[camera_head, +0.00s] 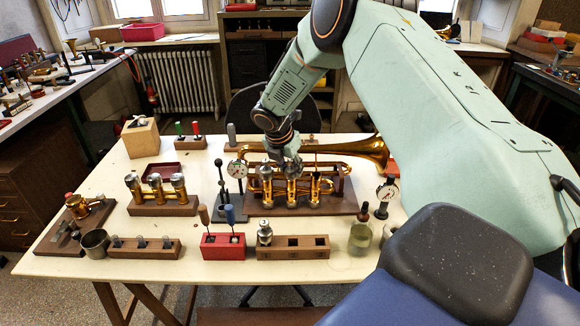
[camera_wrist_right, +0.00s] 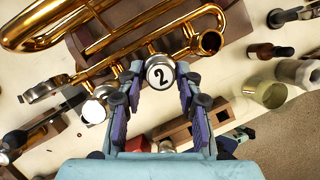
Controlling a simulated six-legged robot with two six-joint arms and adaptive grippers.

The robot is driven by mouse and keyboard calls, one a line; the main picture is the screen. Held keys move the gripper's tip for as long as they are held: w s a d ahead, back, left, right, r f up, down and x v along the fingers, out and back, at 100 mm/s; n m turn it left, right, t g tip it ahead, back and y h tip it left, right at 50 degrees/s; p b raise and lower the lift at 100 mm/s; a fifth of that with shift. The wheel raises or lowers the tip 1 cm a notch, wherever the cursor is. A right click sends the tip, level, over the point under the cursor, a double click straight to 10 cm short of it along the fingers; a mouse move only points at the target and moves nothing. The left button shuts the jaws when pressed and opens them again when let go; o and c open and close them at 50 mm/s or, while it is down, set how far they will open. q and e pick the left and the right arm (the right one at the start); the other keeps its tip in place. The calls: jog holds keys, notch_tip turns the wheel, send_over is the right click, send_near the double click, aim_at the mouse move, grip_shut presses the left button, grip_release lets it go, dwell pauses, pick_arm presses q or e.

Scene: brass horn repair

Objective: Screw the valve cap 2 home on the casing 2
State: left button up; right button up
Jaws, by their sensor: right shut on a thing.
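The brass horn (camera_head: 300,152) lies on a brown wooden board (camera_head: 345,207) in the middle of the table. Its upright casings stand in a row. My right gripper (camera_head: 291,166) comes down from above onto the middle one, casing 2 (camera_head: 292,190). In the right wrist view, my right gripper (camera_wrist_right: 161,80) is shut on the silver valve cap 2 (camera_wrist_right: 160,72), its fingers on either side of the cap. The white top shows a black "2". The cap hides casing 2 below it, so I cannot tell how far it is seated. My left gripper is not in view.
A silver-topped casing (camera_wrist_right: 95,110) is to the left, an open brass casing (camera_wrist_right: 208,42) to the right. A red block (camera_head: 222,252) and a wooden holed block (camera_head: 315,253) stand in front, a glass jar (camera_head: 360,238) at right.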

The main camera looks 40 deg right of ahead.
grip_shut()
jog(key=m+g, duration=0.1)
jog(key=m, duration=0.1)
jog(key=shift+w+m+p, duration=0.15)
jog(key=shift+m+p, duration=0.15)
jog(key=shift+m+g, duration=0.5)
jog(key=shift+m, duration=0.8)
jog(key=shift+w+f, duration=0.1)
jog(key=shift+w+m+g+b, duration=0.1)
jog(key=shift+m+g+b, duration=0.4)
jog(key=shift+m, duration=0.7)
jog(key=shift+m+g+b, duration=0.5)
jog(key=shift+m+b, duration=0.4)
jog(key=shift+m, duration=0.5)
jog(key=o, duration=0.8)
grip_release()
jog(key=shift+d, duration=0.1)
jog(key=shift+o, duration=0.6)
